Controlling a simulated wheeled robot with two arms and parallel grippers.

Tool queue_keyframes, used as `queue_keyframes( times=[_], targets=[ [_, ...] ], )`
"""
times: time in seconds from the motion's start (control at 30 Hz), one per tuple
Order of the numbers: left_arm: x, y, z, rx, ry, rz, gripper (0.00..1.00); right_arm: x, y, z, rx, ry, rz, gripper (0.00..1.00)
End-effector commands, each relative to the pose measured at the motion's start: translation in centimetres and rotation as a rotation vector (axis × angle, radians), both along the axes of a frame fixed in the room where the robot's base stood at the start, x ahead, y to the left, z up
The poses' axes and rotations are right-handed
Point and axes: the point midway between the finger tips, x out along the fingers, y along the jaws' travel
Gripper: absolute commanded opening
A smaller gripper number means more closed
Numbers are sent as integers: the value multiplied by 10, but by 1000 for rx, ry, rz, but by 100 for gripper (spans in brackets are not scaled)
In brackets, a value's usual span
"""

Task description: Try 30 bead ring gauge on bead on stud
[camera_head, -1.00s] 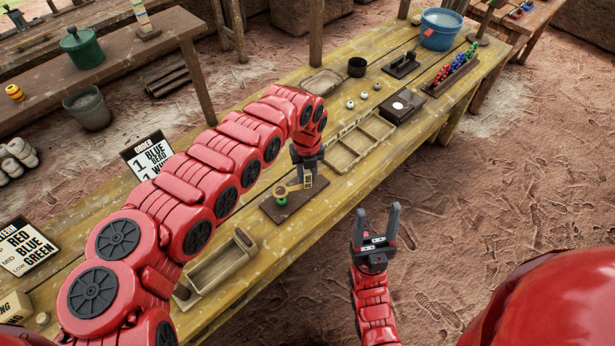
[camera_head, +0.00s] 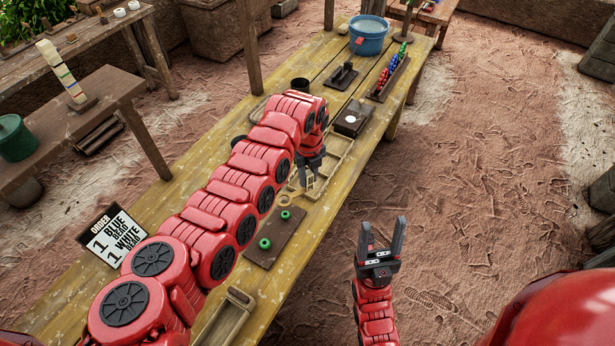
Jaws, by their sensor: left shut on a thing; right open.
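My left gripper (camera_head: 309,180) is shut on the handle of a pale tan ring gauge (camera_head: 285,200). The ring sticks out to the left of the jaws, near the far end of a dark brown board (camera_head: 273,238). Two green beads sit on this board: a far bead (camera_head: 286,214) and a near bead (camera_head: 265,243). The ring appears apart from both beads; its height above the table is hard to tell. Any studs under the beads are too small to make out. My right gripper (camera_head: 382,238) is open and empty, off the table's right side.
A divided wooden tray (camera_head: 338,162) lies beyond the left gripper, and a long tray (camera_head: 225,322) lies nearer. A dark box (camera_head: 352,118), a bead rack (camera_head: 389,78) and a blue bucket (camera_head: 368,36) stand farther back. An order sign (camera_head: 114,236) stands left.

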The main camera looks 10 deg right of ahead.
Motion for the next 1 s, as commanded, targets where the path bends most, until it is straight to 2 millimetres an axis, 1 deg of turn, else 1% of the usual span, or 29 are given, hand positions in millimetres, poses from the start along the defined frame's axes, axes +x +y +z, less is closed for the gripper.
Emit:
queue_keyframes(
  times=[0.17,0.3,0.47,0.8,1.0],
  targets=[
    [0,1,-1,0,0,0,0,0,0,-1,0,0,0,59],
    [0,2,-3,2,2,0,0,0,0,-7,0,0,0,59],
    [-1,1,-16,1,2,-1,0,0,0,-16,0,0,0,59],
    [0,1,-47,1,2,0,0,0,0,-40,0,0,0,59],
    [0,1,-51,2,1,0,0,0,0,-43,0,0,0,59]
  ],
)
